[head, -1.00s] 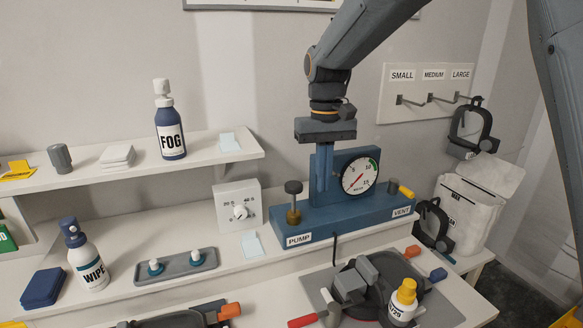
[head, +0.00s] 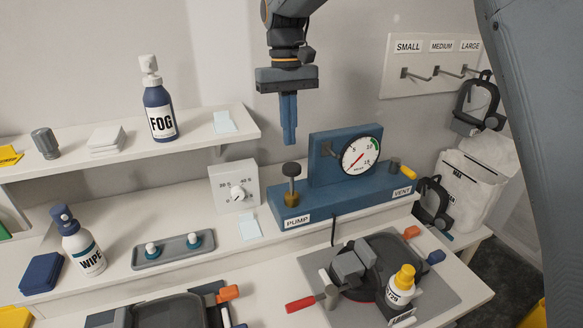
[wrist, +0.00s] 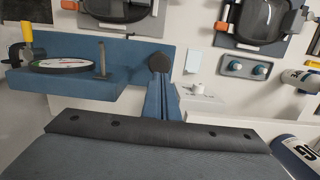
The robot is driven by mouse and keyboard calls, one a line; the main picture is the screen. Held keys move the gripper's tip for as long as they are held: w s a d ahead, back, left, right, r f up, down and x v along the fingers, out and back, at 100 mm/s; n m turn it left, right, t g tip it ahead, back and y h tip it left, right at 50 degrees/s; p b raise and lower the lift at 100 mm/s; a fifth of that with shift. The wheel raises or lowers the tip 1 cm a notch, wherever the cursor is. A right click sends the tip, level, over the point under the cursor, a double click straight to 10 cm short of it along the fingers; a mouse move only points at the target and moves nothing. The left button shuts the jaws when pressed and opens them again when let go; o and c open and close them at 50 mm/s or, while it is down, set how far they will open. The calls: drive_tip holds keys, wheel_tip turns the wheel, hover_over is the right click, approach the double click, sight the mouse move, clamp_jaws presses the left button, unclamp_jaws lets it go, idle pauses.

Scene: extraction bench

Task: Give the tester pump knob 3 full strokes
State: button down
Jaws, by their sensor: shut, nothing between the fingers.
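The tester is a blue block with a base (head: 345,205), a round gauge (head: 361,155) and labels PUMP and VENT. The pump knob (head: 291,169) is a dark round cap on a thin rod above a brass collar, at the left end of the base. The cap stands clear above the collar. My gripper (head: 289,142) is shut and empty, pointing down, above the knob with a small gap visible in the head view. In the wrist view the knob (wrist: 160,62) shows just beyond my fingertips (wrist: 160,82). The gauge needle is small and hard to read.
The yellow vent lever (head: 408,169) is at the right end of the tester. A white dial box (head: 234,186) stands left of the knob. The shelf with the FOG bottle (head: 160,110) is at the upper left. A mask and a yellow-capped bottle (head: 403,285) are in front.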

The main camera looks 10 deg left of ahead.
sight(290, 163)
drive_tip(key=shift+s+d+f+b, duration=0.15)
drive_tip(key=shift+f+b, duration=0.45)
drive_tip(key=shift+f, duration=0.75)
drive_tip(key=shift+s+d+f+b, duration=0.1)
drive_tip(key=shift+f+b, duration=0.5)
drive_tip(key=shift+f, duration=0.7)
drive_tip(key=shift+f, duration=0.1)
wheel_tip(290, 163, down, 5)
drive_tip(key=shift+b, duration=0.75)
drive_tip(key=shift+w+a+r, duration=0.15)
drive_tip(key=shift+w+r, duration=0.05)
drive_tip(key=shift+r, duration=0.05)
drive_tip(key=shift+w+a+r+p, duration=0.2)
drive_tip(key=shift+w+a+p, duration=0.2)
drive_tip(key=shift+w, duration=0.15)
drive_tip(key=shift+w+a+r+p, duration=0.2)
drive_tip(key=shift+w+a+p, duration=0.15)
drive_tip(key=shift+w, duration=0.2)
drive_tip(key=shift+r, duration=0.1)
